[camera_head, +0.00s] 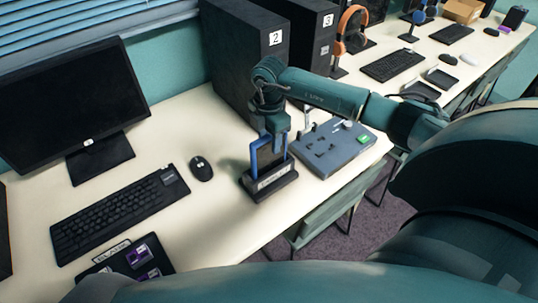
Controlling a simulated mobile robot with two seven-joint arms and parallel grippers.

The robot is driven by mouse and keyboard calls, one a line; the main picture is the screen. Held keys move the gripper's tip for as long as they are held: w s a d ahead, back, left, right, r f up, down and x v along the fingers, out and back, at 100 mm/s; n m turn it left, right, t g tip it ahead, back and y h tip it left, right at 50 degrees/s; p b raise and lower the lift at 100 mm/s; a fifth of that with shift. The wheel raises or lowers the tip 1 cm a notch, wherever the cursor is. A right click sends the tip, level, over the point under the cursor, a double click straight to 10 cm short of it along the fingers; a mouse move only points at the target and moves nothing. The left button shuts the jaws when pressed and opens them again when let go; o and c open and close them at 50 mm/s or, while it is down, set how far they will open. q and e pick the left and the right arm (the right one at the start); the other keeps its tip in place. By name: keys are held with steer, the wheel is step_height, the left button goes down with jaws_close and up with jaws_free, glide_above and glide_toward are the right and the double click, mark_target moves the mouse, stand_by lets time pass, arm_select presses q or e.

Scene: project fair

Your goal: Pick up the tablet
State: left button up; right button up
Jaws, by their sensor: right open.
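The tablet (267,157) is a dark slab with blue edges. It stands upright in a dark labelled stand (271,183) on the white desk, between the mouse and a grey board. My right gripper (277,136) comes down from above at the tablet's upper part, its arm reaching in from the right. Its jaws are open, and the fingers partly cover the tablet's top. I cannot tell whether they touch it. My left gripper is not in view.
A grey board (345,155) with small parts lies right of the stand. A black computer tower (236,70) stands behind. A mouse (201,168), keyboard (115,215) and monitor (65,100) are to the left. Bare desk (215,220) lies in front of the mouse.

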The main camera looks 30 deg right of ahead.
mark_target(269, 146)
step_height(269, 146, down, 3)
steer(key=shift+f, duration=0.15)
steer(key=shift+c, duration=0.2)
jaws_close()
steer(key=shift+w, duration=0.1)
